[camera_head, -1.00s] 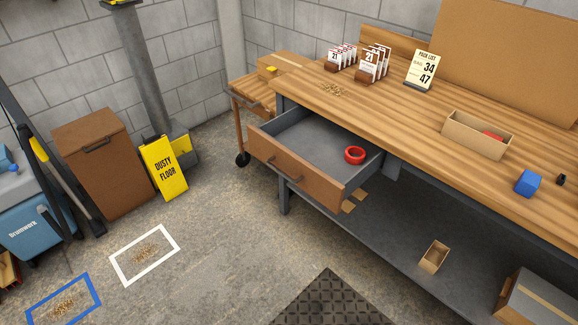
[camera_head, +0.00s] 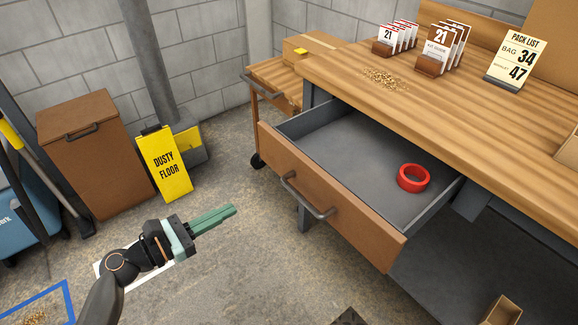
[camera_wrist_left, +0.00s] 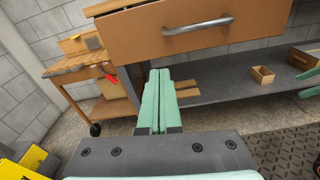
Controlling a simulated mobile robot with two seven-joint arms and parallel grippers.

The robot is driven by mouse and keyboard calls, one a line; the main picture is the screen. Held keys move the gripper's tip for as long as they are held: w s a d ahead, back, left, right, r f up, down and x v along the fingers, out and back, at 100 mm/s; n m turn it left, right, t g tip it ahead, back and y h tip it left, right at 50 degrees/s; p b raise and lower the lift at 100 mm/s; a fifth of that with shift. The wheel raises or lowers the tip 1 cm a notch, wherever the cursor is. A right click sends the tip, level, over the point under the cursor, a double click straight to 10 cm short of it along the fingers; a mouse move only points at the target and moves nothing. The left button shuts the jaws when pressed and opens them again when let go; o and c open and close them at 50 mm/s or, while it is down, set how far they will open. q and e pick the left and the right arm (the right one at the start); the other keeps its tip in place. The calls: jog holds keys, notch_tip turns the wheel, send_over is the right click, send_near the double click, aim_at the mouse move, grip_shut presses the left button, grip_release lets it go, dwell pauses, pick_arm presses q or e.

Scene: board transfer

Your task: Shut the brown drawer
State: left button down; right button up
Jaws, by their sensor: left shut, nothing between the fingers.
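The brown drawer (camera_head: 333,212) stands pulled out from under the workbench, with its grey inside showing. A red ring (camera_head: 413,178), like a roll of tape, lies inside the drawer. My left gripper (camera_head: 233,211) has green fingers pressed together and empty, in front of and to the left of the drawer front, apart from it. In the left wrist view the drawer front (camera_wrist_left: 184,38) and its handle (camera_wrist_left: 197,26) are above and ahead of the fingertips (camera_wrist_left: 158,75). My right gripper is not in the head view.
The wooden workbench top (camera_head: 440,110) carries card stands and a pack list sign (camera_head: 515,60). A wooden cart (camera_head: 275,80) stands left of the bench. A yellow floor sign (camera_head: 165,163) and a brown bin (camera_head: 92,155) stand at left. Floor before the drawer is open.

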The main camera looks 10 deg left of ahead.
pick_arm(q)
jog(key=w+r+n, duration=0.1)
jog(key=w, duration=0.1)
send_near(288, 168)
jog(key=x, duration=0.4)
jog(key=shift+w+d+f+h+b, duration=0.15)
jog(key=shift+w+d+b, duration=0.15)
jog(key=shift+w, duration=0.2)
jog(key=shift+w+d+f+h+b, duration=0.1)
jog(key=shift+w+d+h+b, duration=0.1)
jog(key=shift+w+d, duration=0.25)
jog(key=shift+w, duration=0.3)
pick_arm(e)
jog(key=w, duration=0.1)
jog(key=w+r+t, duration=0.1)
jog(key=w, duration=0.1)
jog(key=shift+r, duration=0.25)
